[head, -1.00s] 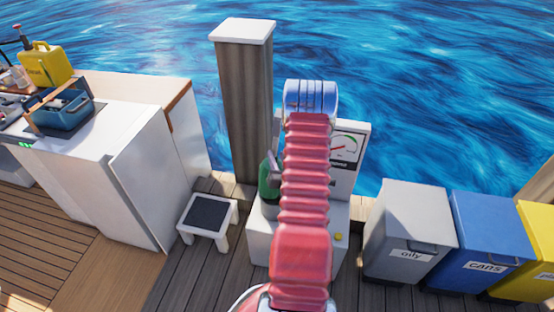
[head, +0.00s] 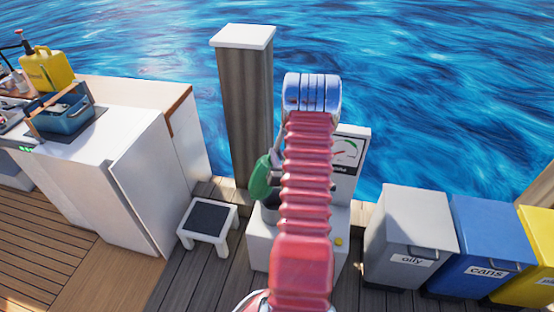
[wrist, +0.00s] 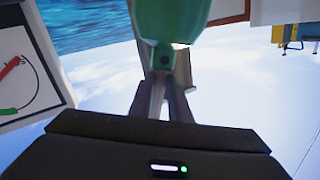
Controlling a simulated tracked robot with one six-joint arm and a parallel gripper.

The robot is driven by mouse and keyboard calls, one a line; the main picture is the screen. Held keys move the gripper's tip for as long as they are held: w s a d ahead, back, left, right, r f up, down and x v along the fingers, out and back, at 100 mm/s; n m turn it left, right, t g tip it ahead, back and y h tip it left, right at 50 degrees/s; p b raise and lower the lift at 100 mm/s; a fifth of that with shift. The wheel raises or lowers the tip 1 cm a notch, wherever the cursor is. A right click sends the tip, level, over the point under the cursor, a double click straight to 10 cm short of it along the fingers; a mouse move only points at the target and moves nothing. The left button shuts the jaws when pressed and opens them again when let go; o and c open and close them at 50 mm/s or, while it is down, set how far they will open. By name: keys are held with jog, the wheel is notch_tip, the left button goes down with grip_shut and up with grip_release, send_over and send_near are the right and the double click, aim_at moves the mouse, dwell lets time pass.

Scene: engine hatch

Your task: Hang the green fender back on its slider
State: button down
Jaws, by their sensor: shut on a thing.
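The green fender (head: 262,178) shows in the head view just left of my arm, tilted and partly hidden by it. In the wrist view the fender (wrist: 172,20) fills the top middle, with a darker end tab and a round hole towards me. My gripper (wrist: 166,84) is shut on the fender at this tab end. In the head view my arm hides the jaws. I cannot make out the slider in either view.
A wooden post (head: 245,115) with a white cap stands behind. A pale gauge unit (head: 348,165) is behind my arm. A white step stool (head: 208,226) and white cabinet (head: 130,180) are left; grey (head: 407,235) and blue (head: 490,245) bins are right. Water lies beyond.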

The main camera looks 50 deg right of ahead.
jog(key=shift+r, duration=0.9)
jog(key=shift+w+a+r, duration=0.1)
jog(key=shift+w+a, duration=0.2)
jog(key=shift+w, duration=0.15)
jog(key=w+a+r+n+t+y, duration=0.2)
jog(key=w+a+r+y, duration=0.1)
jog(key=w+a, duration=0.7)
jog(key=w+a+r+n+t+y, duration=0.1)
jog(key=w+a+r+n+y, duration=0.15)
jog(key=w+a, duration=0.85)
jog(key=w+a+r+n+y, duration=0.1)
jog(key=a+r+y, duration=0.1)
jog(key=a, duration=1.2)
jog(key=w+a+r+n+y, duration=0.2)
jog(key=a+r+y, duration=0.1)
jog(key=a, duration=1.1)
jog(key=shift+w+r+t, duration=0.3)
jog(key=shift+r+t, duration=0.1)
jog(key=shift+r, duration=0.2)
